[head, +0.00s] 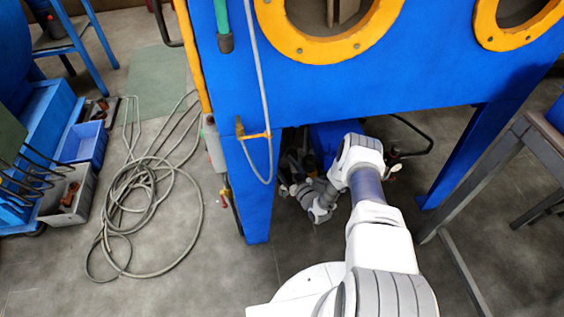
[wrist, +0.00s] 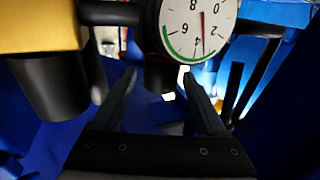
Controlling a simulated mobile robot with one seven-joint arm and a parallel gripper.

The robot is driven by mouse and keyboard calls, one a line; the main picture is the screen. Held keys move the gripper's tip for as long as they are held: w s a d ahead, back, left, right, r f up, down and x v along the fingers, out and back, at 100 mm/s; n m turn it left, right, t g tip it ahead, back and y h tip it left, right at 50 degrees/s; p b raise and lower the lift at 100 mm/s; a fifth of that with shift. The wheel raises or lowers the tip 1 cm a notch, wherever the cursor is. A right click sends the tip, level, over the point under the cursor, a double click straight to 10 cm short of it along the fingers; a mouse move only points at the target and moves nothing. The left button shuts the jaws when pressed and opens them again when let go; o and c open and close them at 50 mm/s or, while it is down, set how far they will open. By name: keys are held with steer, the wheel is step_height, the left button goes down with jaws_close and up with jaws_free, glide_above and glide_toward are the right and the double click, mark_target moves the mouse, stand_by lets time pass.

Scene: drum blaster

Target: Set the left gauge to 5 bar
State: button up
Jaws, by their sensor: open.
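One round white gauge (wrist: 186,22) shows at the top of the wrist view, upside down, its upper edge cut off. Its thin needle seems to lie between 2 and 4; a green arc runs near 4 to 6. I cannot tell whether it is the left gauge. In the head view my gripper is hard to make out under the blue cabinet, and no gauge face is readable.
The blue cabinet (head: 330,92) overhangs my arm, with a leg (head: 255,205) to its left. A black cylinder (wrist: 50,87) under a yellow block (wrist: 38,25) stands left of my fingers. A hose (head: 150,205) lies coiled on the floor.

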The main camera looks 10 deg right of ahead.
jaws_close()
stand_by(0.4)
steer(key=shift+m+h, duration=0.5)
steer(key=shift+h, duration=0.1)
steer(key=m+t+h, duration=0.1)
steer(key=m+h, duration=0.1)
steer(key=h, duration=0.2)
steer(key=shift+a+p, duration=0.1)
steer(key=shift+p, duration=0.25)
steer(key=shift+m+h, duration=1.5)
steer(key=shift+h, duration=0.6)
